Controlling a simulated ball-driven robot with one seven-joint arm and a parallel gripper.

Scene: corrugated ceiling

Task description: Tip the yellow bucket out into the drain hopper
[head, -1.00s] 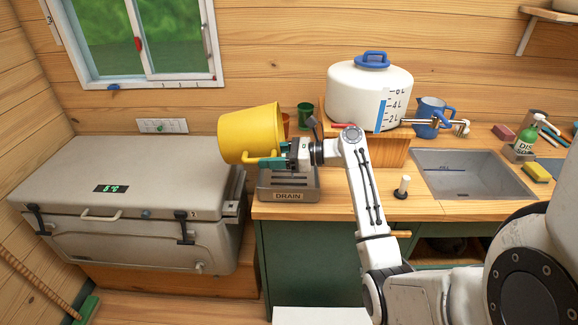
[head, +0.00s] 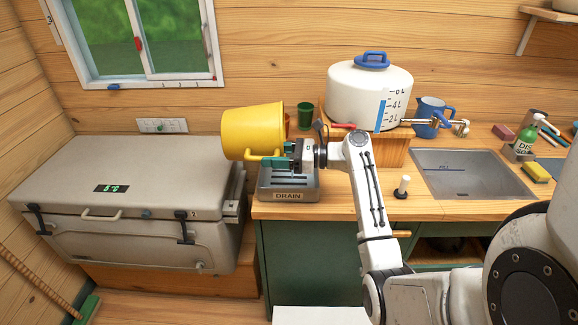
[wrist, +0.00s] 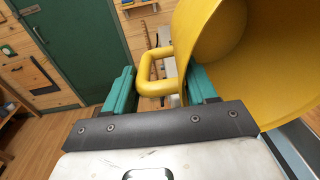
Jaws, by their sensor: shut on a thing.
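The yellow bucket (head: 252,130) is held in the air to the left of and above the drain hopper, over the gap by the cooler's right end. It is tilted well over on its side. My gripper (head: 278,160), with teal fingers, is shut on the bucket's yellow handle, above the hopper's left part. In the wrist view the handle (wrist: 152,72) shows by the fingers (wrist: 160,90), and the bucket (wrist: 235,60) shows its bare inner wall; no contents are visible. The drain hopper (head: 289,196) is a grey slotted box marked DRAIN at the counter's left end.
A grey cooler (head: 120,180) stands left of the counter. A green cup (head: 305,115) stands behind the hopper. A white water tank (head: 350,95) on a wooden stand, a blue jug (head: 430,115) and a sink (head: 470,175) are to the right.

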